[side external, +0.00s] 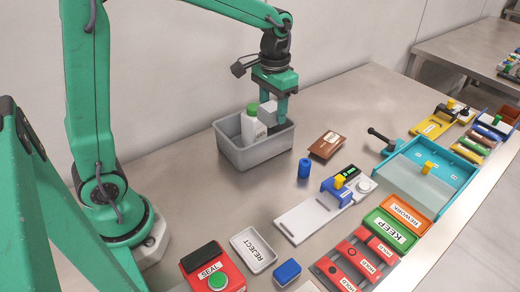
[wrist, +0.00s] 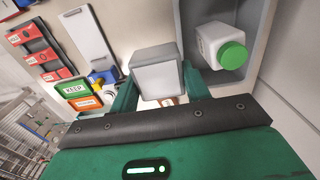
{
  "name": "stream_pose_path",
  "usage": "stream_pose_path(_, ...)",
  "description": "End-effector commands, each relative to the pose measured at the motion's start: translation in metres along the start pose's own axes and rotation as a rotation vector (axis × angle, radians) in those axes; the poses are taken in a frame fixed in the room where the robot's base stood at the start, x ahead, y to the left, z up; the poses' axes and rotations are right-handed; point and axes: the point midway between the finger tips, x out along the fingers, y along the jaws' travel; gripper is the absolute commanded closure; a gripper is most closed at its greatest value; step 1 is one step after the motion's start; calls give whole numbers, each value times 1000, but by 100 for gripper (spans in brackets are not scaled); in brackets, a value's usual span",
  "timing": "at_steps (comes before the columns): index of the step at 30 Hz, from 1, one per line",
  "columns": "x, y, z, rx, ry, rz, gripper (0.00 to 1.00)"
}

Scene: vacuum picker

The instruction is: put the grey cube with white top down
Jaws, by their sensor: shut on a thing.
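The grey cube with white top (wrist: 157,72) is between the two green fingers of my gripper (wrist: 158,90) in the wrist view. My gripper is shut on it. In the side external view my gripper (side external: 274,103) points down over the back right part of a grey bin (side external: 246,158), and the cube (side external: 267,107) shows partly behind a white bottle (side external: 251,127) with a green cap. The bottle stands in the bin, close to the cube. I cannot tell whether the cube touches the bin.
A brown labelled block (side external: 327,145) and a blue cylinder (side external: 304,168) stand right of the bin. A white REJECT tray (side external: 253,250), a red SEAL button box (side external: 212,272), green KEEP (side external: 390,232) and orange REWORK trays (side external: 408,214) lie nearer. The steel table behind the bin is clear.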

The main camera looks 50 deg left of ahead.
Motion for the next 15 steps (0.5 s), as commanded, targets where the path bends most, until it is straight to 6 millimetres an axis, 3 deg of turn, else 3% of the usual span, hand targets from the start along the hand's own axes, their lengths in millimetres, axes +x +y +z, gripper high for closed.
stream_pose_path(15,53,95,24,7,-3,-1,77)
